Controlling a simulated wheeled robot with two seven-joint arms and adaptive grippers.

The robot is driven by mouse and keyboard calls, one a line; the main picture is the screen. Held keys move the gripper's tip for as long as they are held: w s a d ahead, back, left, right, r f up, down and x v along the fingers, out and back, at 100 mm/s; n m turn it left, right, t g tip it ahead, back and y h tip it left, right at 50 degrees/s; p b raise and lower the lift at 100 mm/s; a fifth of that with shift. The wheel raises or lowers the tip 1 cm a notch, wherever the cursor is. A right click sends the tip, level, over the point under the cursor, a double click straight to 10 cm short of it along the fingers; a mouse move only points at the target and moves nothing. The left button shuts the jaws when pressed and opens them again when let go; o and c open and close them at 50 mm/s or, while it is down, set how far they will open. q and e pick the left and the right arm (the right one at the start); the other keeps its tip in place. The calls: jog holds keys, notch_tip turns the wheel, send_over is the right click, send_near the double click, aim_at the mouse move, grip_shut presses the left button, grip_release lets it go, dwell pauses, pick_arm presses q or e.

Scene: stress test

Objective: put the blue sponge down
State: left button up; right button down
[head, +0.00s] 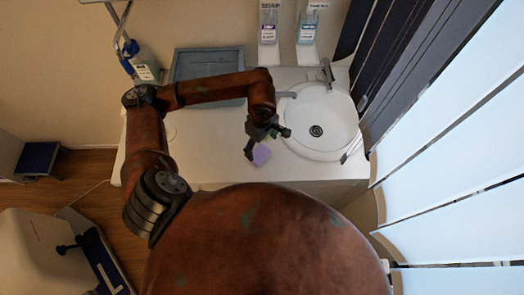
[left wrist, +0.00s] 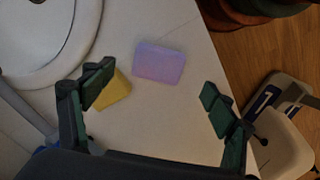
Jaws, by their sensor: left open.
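The sponge that looks lavender-blue (left wrist: 160,62) lies flat on the white counter (left wrist: 175,125). In the head view it (head: 261,155) shows beside the basin's left front edge, just below my left gripper (head: 267,141). My left gripper (left wrist: 160,100) is open with nothing between its fingers. In the left wrist view the sponge lies beyond the fingertips, apart from both. A yellow sponge-like block (left wrist: 114,93) lies partly hidden behind the left-hand finger. My right gripper is not in view.
The round washbasin (head: 320,118) with its tap (head: 326,72) is to the right. A grey tray (head: 208,62) stands at the back of the counter. Bottles (head: 269,30) hang on the wall. Bare counter lies left of the sponge, ending at the front edge above a wooden floor.

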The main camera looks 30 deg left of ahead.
pick_arm(q)
jog(key=shift+r, duration=1.8)
